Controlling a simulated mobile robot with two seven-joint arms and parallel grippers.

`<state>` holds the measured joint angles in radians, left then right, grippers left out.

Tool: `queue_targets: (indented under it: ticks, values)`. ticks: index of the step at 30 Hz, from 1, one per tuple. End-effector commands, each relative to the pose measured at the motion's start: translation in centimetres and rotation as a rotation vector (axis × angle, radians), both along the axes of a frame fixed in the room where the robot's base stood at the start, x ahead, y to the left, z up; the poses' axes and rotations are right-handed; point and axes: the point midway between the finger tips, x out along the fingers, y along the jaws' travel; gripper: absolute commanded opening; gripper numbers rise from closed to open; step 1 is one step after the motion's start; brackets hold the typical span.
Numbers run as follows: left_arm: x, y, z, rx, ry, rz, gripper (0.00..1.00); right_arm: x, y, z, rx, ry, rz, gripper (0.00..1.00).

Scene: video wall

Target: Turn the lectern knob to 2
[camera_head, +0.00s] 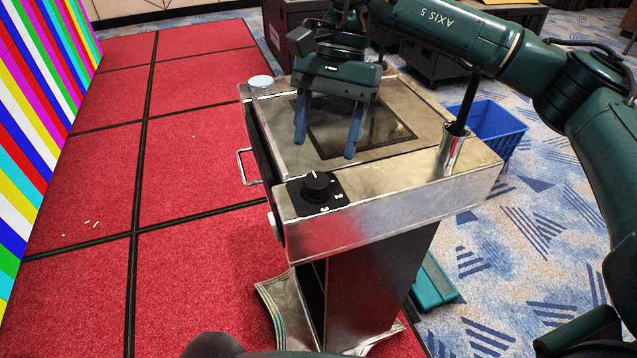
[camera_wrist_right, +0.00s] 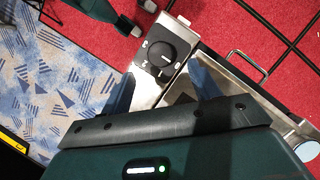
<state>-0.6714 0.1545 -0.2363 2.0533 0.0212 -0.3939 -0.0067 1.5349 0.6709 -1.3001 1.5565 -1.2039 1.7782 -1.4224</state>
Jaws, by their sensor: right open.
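The lectern knob (camera_head: 318,185) is a round black dial on a square black plate with small white numerals. It sits on the near metal edge of the lectern top (camera_head: 400,184). It also shows in the right wrist view (camera_wrist_right: 161,54), with a pale mark on its face. The numeral it points to is too small to tell. My right gripper (camera_head: 326,148) is open and empty, fingers downward, behind the knob and apart from it. In the right wrist view the knob appears beyond and between the two blue fingers (camera_wrist_right: 160,82). My left gripper is not in view.
A metal cup (camera_head: 452,153) with a black stick stands at the lectern's right. A white round lid (camera_head: 260,81) is at the back left corner. A drawer handle (camera_head: 246,167) juts out left. A blue basket (camera_head: 497,132) stands behind right. Red floor lies left, beside a striped video wall (camera_head: 40,100).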

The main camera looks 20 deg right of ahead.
Motion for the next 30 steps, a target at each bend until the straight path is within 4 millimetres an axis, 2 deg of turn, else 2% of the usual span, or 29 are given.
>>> queue_targets:
  ticks: [1,3,10,23,30]
  values:
    - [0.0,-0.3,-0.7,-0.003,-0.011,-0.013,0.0,-0.4,0.2,-1.7,-0.002,0.002,0.002,0.62]
    - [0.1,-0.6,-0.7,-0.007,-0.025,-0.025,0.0,-0.8,0.6,-2.9,-0.001,0.002,0.001,0.62]
    - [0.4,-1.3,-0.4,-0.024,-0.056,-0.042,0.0,-1.6,1.5,-5.4,0.001,0.0,-0.001,0.62]
    - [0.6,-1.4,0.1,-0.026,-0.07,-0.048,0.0,-1.9,1.7,-6.0,0.001,0.002,-0.001,0.61]
    - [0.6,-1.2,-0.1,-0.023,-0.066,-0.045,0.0,-1.9,1.7,-6.0,0.002,0.001,-0.001,0.41]
